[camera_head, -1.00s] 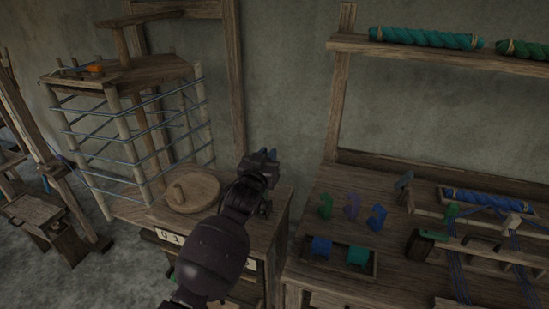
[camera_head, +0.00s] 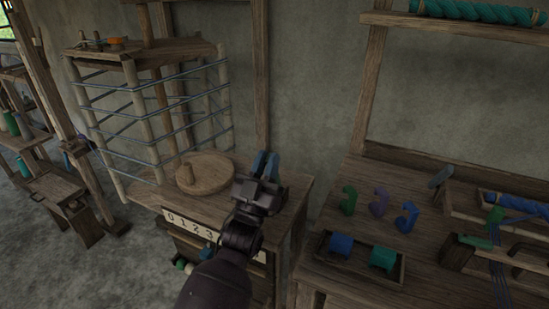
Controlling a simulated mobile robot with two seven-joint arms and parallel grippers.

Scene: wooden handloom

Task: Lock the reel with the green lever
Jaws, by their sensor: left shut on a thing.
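The reel (camera_head: 140,97) stands at the left, an upright wooden frame with blue thread wound round its posts. A round wooden disc (camera_head: 205,175) with a knob lies on the stand at its foot. My left gripper (camera_head: 265,167) is above the right part of that stand, beside the disc and apart from the reel. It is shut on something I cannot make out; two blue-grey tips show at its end. A green lever-like piece (camera_head: 476,242) is on the right table, and a green hooked piece (camera_head: 349,200) stands nearer. Which is the task's lever is unclear. My right gripper is not in view.
Purple (camera_head: 378,204) and blue (camera_head: 407,217) hooked pieces stand on the right table behind a tray (camera_head: 332,265) with blue and teal blocks. A strip of numbers (camera_head: 188,224) fronts the stand. A gap separates stand and table.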

